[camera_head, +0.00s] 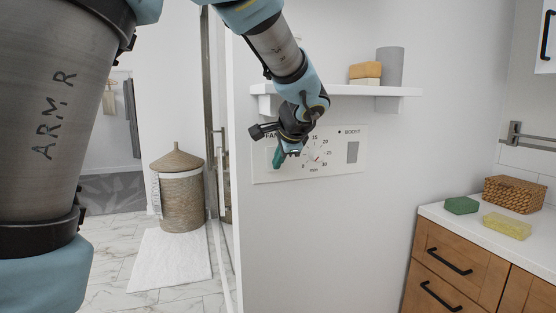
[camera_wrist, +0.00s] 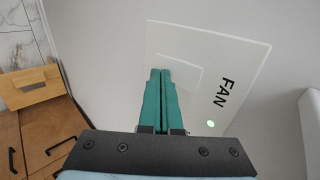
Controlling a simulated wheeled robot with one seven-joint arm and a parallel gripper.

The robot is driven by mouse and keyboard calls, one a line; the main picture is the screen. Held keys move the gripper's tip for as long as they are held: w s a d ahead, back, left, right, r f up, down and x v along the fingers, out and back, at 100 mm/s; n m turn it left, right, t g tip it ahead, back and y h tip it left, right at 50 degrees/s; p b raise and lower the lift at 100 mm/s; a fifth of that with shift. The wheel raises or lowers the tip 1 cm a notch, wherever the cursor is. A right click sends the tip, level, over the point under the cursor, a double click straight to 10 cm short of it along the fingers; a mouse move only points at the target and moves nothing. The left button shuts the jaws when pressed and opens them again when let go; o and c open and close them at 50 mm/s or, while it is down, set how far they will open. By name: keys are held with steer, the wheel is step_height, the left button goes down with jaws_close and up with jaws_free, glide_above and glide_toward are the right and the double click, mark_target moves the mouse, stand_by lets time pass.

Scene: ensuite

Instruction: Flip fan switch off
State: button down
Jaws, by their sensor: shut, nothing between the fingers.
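A white control panel (camera_head: 345,175) is on the wall below a shelf, with a dial (camera_head: 314,154) in its middle and a grey rocker (camera_head: 352,152) under the word BOOST. The FAN end of the panel (camera_wrist: 235,60) fills the upper right of the wrist view, with a lit green light (camera_wrist: 211,124) beside the word FAN. A pale square fan switch (camera_wrist: 188,68) shows there, partly hidden by my fingers. My gripper (camera_head: 277,160) is shut and empty at the panel's left end. Its green fingertips (camera_wrist: 160,71) overlap the switch's edge in the wrist view; I cannot tell whether they touch.
The white shelf (camera_head: 345,91) juts out just above the panel, holding a grey cup (camera_head: 390,66) and orange blocks (camera_head: 365,72). A wooden counter unit (camera_head: 455,262) stands at the right. A wicker basket (camera_head: 180,195) stands at the left.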

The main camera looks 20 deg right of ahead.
steer(key=shift+w+f, duration=0.1)
steer(key=shift+w, duration=0.05)
stand_by(0.4)
steer(key=shift+r+p, duration=0.35)
steer(key=shift+r, duration=0.5)
